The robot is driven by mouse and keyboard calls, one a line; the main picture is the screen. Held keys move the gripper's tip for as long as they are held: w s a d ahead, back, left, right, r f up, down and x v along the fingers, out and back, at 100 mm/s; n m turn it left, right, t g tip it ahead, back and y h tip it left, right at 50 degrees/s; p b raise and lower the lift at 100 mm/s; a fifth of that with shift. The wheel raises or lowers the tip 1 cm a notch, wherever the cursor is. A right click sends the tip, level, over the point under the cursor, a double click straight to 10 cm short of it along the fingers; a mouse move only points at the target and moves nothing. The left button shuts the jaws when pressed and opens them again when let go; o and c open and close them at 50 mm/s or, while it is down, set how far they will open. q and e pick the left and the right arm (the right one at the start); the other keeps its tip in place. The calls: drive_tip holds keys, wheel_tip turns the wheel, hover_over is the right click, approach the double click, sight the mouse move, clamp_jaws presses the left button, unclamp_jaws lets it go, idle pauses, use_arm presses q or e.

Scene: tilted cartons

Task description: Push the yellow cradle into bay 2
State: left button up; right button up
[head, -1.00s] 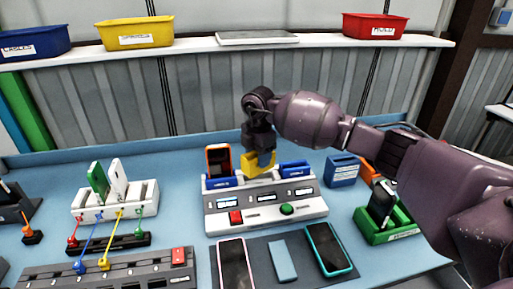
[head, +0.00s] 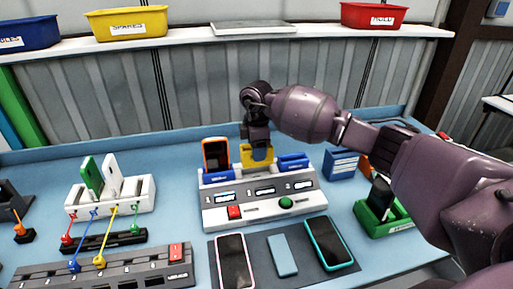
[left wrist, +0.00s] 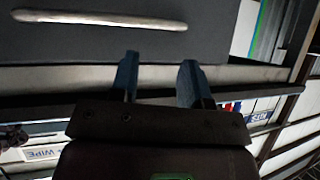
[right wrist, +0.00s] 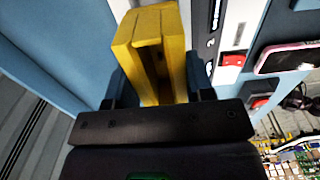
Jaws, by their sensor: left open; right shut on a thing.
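The yellow cradle (head: 262,153) is at the middle of the grey-white station (head: 309,200), between two blue cradles. My right gripper (head: 257,148) is above it and shut on it. In the right wrist view the yellow cradle (right wrist: 150,28) lies between the two blue fingers (right wrist: 158,84). The left blue cradle (head: 217,176) holds an orange phone (head: 215,153); the right blue cradle (head: 294,161) looks empty. The yellow cradle's lower end and how deep it sits in the middle bay are hidden. My left gripper (left wrist: 158,80) is open and empty, outside the head view.
Phones lie on a dark mat (head: 262,251) in front of the station. A green holder (head: 376,222) with a dark phone stands at right, under my right arm. A white rack (head: 140,192) and cabled strips are at left. A separate blue block (head: 341,163) stands behind right.

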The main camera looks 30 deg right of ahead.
sight(257, 165)
drive_tip(key=shift+f+b, duration=1.05)
drive_tip(key=shift+f, duration=0.6)
use_arm(q)
drive_tip(key=shift+s+f, duration=0.1)
drive_tip(key=shift+f, duration=1.55)
use_arm(e)
drive_tip(key=shift+f, duration=0.95)
use_arm(q)
drive_tip(key=shift+s+f, duration=0.1)
drive_tip(key=shift+s, duration=0.2)
drive_tip(key=shift+w, duration=0.25)
use_arm(e)
drive_tip(key=shift+f, duration=0.2)
drive_tip(key=shift+f, duration=0.25)
use_arm(q)
drive_tip(key=shift+s+f, duration=0.1)
drive_tip(key=shift+s, duration=0.2)
use_arm(e)
drive_tip(key=shift+f, duration=0.1)
drive_tip(key=o, duration=1)
use_arm(q)
drive_tip(key=shift+w, duration=0.25)
